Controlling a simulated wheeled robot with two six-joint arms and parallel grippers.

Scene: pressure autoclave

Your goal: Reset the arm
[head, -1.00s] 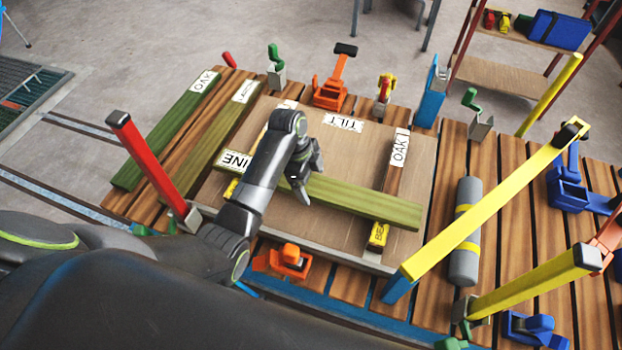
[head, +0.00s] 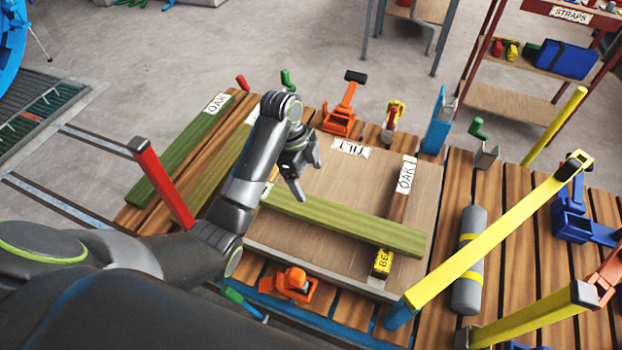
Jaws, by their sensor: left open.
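My left arm comes in from the left over the wooden deck, and its gripper (head: 307,184) is open and empty. The gripper hangs above the left part of a green plank (head: 355,222), which lies across the tan board (head: 330,178). I cannot tell how high the fingertips are above the plank. My right gripper is not in view.
A red post (head: 162,185) stands left of my arm. Yellow bars (head: 490,230) slant across the right side, near a grey cylinder (head: 469,262). Orange clamps stand at the back (head: 341,118) and front (head: 290,285). A shelf (head: 510,103) stands behind, right.

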